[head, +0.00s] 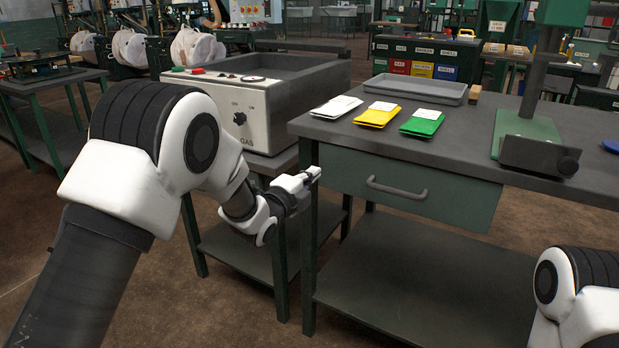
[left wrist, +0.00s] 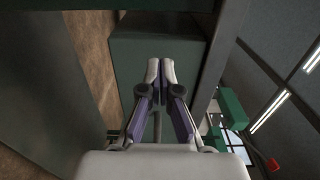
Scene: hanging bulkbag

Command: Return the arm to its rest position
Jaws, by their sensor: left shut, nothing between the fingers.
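My left arm reaches in from the left in the head view. Its gripper (head: 308,178) is beside the left front corner of the workbench (head: 463,139), just left of the green drawer front (head: 408,190). In the left wrist view the two fingertips of the left gripper (left wrist: 160,72) are together with nothing between them. The drawer front shows behind them there. I cannot tell whether the fingertips touch the bench. Part of my right arm shows at the lower right of the head view, but its gripper is out of view.
A grey metal box with a control panel (head: 241,117) stands behind my left arm. A green stand (head: 524,132) is at right. White bags (head: 197,50) are at the back left.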

